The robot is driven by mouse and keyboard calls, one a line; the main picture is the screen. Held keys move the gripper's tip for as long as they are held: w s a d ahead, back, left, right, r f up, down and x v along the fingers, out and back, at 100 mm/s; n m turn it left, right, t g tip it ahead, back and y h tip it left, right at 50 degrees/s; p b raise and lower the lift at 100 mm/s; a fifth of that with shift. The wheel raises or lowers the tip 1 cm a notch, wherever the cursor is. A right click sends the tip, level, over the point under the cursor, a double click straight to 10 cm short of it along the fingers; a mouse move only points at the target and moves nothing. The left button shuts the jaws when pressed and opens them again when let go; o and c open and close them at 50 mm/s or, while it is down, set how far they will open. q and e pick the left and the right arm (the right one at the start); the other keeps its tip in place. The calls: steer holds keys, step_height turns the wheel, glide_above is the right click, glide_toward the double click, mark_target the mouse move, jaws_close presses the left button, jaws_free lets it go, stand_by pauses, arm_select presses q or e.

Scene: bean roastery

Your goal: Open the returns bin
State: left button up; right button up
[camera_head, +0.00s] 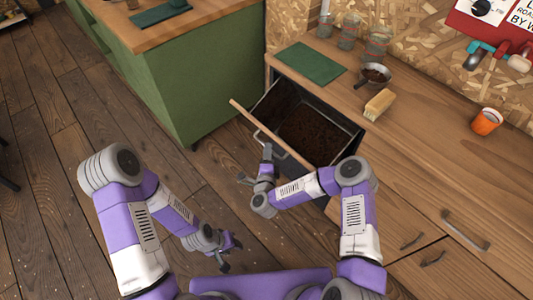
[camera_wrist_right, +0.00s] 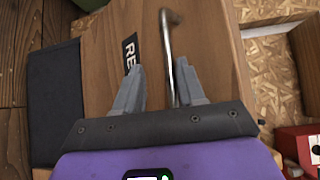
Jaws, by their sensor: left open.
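The returns bin (camera_head: 357,137) stands out from the counter with its top open. Dark brown matter (camera_head: 312,133) lies inside. Its wooden front (camera_head: 240,108) carries a metal handle (camera_head: 259,133), and part of the front is hidden by my right arm. In the right wrist view, the handle (camera_wrist_right: 168,45) runs between the parted fingers of my right gripper (camera_wrist_right: 160,68), close to the right finger. A label starting "RE" (camera_wrist_right: 129,55) shows on the front. My right gripper (camera_head: 258,164) is at the outer side of the front. My left gripper (camera_head: 230,255) is open and empty, low over the floor.
A green cabinet (camera_head: 195,85) with a wooden top stands left of the bin, across a gap of floor.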

steer(key=shift+s, duration=0.1)
steer(key=s+p, duration=0.2)
steer(key=s, duration=0.5)
steer(key=shift+s+a+r, duration=0.2)
steer(key=shift+a+r, duration=0.05)
steer(key=shift+a, duration=0.2)
